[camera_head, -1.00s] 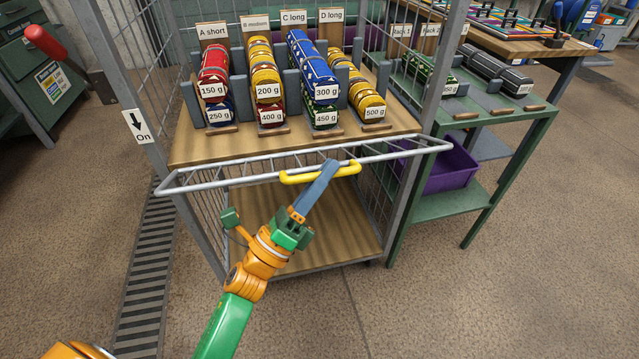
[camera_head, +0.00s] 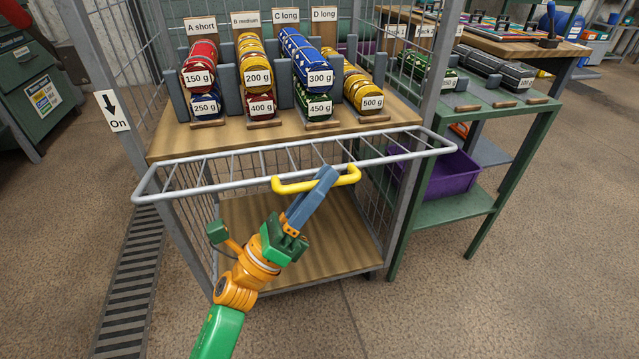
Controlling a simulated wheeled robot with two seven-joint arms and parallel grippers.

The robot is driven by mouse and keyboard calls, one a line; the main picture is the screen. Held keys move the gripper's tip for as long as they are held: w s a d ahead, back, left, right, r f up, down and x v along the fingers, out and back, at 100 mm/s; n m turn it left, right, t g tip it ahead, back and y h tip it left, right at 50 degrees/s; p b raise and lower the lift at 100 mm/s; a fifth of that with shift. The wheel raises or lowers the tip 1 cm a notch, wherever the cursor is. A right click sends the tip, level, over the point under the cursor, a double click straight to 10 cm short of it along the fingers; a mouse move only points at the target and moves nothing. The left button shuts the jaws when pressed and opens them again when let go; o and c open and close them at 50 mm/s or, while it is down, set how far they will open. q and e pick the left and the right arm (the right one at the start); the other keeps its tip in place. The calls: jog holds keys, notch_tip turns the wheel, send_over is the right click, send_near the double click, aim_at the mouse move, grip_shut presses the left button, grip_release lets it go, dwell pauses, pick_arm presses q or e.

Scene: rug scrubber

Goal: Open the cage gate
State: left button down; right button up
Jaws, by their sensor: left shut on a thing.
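The cage gate (camera_head: 230,171) is a grey wire frame across the front of the cage. It tilts outward toward me, its long front rail in front of the wooden shelf. A yellow handle (camera_head: 290,187) is fixed to the gate's front rail. My left gripper (camera_head: 325,178), with blue-grey fingers, is shut on the yellow handle. The fingers hide part of the handle. The cage (camera_head: 86,60) has grey posts and mesh sides. My right gripper is not in view.
Rolled rugs with weight labels (camera_head: 257,77) stand on the cage's wooden upper shelf (camera_head: 220,140). A bare lower shelf (camera_head: 300,245) is below. A green rack table (camera_head: 545,108) with a purple bin (camera_head: 450,175) stands at the right. Floor in front is clear.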

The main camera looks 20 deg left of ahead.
pick_arm(q)
jog(key=c, duration=1.1)
grip_release()
jog(key=shift+f, duration=0.2)
jog(key=b+v, duration=0.1)
jog(key=v, duration=0.5)
jog(key=shift+s+a+f+b, duration=0.2)
jog(key=shift+s+f+b, duration=0.05)
jog(key=shift+b, duration=0.15)
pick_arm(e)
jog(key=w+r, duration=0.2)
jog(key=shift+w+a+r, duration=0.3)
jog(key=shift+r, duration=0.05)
pick_arm(q)
jog(key=shift+w+a+b+v, duration=0.1)
jog(key=shift+w+b+v, duration=0.05)
jog(key=shift+b+v, duration=1)
jog(key=shift+w+a+b+v, duration=0.1)
jog(key=shift+b+v, duration=0.65)
jog(key=shift+v, duration=0.8)
jog(key=shift+w+a+b+v, duration=0.15)
jog(key=shift+b+v, duration=0.8)
jog(key=shift+v, duration=0.4)
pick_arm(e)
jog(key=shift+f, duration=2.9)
